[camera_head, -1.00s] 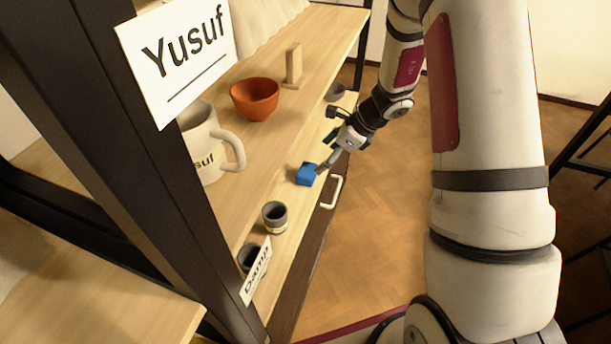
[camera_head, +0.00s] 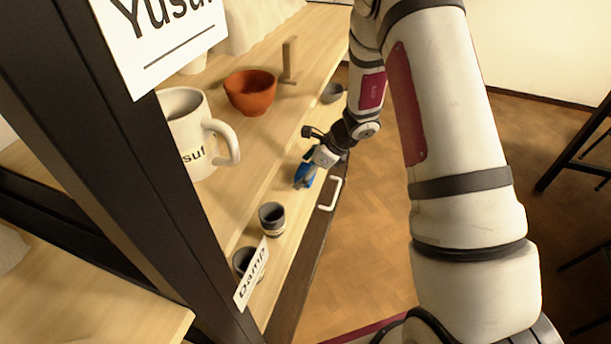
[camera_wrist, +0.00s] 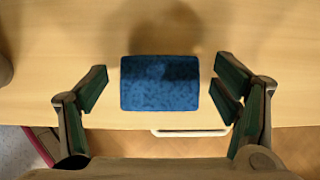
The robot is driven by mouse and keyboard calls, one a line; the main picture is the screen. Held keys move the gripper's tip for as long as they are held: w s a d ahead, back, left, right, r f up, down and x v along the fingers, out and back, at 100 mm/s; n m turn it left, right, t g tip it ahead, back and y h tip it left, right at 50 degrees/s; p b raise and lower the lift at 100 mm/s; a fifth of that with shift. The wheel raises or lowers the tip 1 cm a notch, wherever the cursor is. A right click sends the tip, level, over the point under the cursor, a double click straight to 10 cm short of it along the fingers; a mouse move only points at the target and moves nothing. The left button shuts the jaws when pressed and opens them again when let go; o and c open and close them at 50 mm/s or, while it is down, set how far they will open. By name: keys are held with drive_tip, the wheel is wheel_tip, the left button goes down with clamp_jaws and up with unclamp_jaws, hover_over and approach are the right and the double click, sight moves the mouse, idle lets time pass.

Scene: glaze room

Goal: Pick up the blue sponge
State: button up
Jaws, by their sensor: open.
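The blue sponge (camera_head: 304,179) lies on the lower wooden shelf near its front edge, partly covered by my gripper in the head view. In the wrist view the sponge (camera_wrist: 160,84) is a blue rectangle with a shadow on its upper half. My gripper (camera_head: 306,172) is over the sponge. In the wrist view its two fingers are spread, one on each side of the sponge, so my gripper (camera_wrist: 160,88) is open and empty. A gap shows at each side. I cannot tell how far above the shelf the fingertips are.
A dark cup (camera_head: 272,218) and another beside the "Damp" label (camera_head: 251,274) stand nearer on the lower shelf. A grey bowl (camera_head: 332,92) is farther back. The upper shelf holds a mug (camera_head: 190,135) and an orange bowl (camera_head: 250,92). A white handle (camera_head: 331,194) is at the front edge.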

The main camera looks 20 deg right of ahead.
sight(305, 170)
drive_tip(key=c, duration=1)
drive_tip(key=shift+r, duration=0.15)
drive_tip(key=shift+r, duration=0.3)
wheel_tip(305, 170, up, 3)
drive_tip(key=shift+r+p, duration=0.1)
drive_tip(key=shift+p, duration=0.85)
drive_tip(key=s, duration=0.5)
drive_tip(key=s+a+b, duration=0.1)
drive_tip(key=s, duration=0.4)
drive_tip(key=s+r, duration=0.1)
drive_tip(key=s, duration=0.5)
drive_tip(key=shift+a, duration=0.35)
drive_tip(key=shift+c, duration=0.6)
